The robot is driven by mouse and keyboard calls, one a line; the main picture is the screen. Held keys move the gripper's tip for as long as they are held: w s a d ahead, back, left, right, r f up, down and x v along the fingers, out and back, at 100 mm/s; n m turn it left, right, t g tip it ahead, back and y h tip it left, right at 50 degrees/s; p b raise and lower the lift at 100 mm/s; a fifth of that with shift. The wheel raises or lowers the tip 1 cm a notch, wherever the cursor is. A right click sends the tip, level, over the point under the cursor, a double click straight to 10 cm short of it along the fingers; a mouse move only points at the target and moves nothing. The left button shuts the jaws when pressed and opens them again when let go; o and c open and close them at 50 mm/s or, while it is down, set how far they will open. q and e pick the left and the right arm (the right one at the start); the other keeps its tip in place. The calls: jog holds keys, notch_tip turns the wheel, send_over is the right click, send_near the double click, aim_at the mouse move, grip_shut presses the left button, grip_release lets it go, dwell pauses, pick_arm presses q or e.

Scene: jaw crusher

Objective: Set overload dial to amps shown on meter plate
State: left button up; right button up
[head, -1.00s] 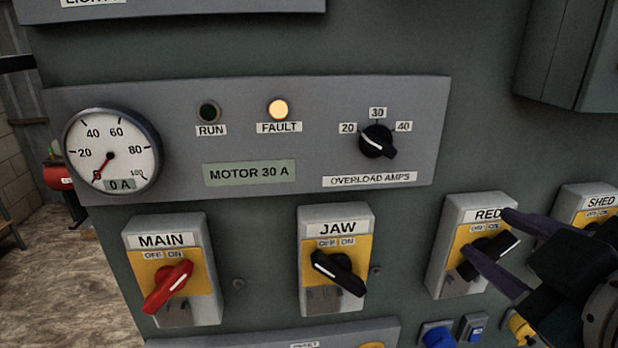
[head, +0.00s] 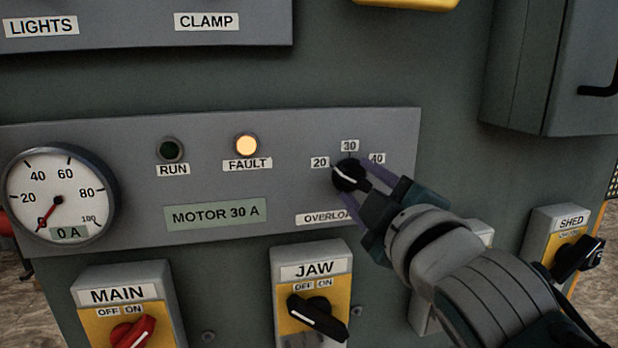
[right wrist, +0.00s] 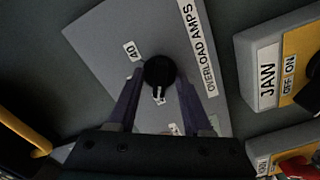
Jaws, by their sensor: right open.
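The overload dial (head: 346,173) is a black knob on the grey panel, with marks 20, 30 and 40 around its top. The motor plate (head: 215,214) reads MOTOR 30 A. The round meter (head: 60,195) reads 0 A. My right gripper (head: 358,181) is open, with its fingers on either side of the dial. In the right wrist view the knob (right wrist: 159,71) sits between the spread fingertips; contact is unclear. My left gripper is out of view.
The FAULT lamp (head: 246,145) glows and the RUN lamp (head: 170,150) is dark. Below are the MAIN switch (head: 132,332), JAW switch (head: 318,312) and SHED switch (head: 577,257). A grey box (head: 535,70) juts out at the upper right. My arm covers part of the OVERLOAD AMPS label (head: 323,217).

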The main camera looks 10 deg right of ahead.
jog(key=shift+w, duration=0.3)
jog(key=shift+c, duration=0.2)
grip_shut()
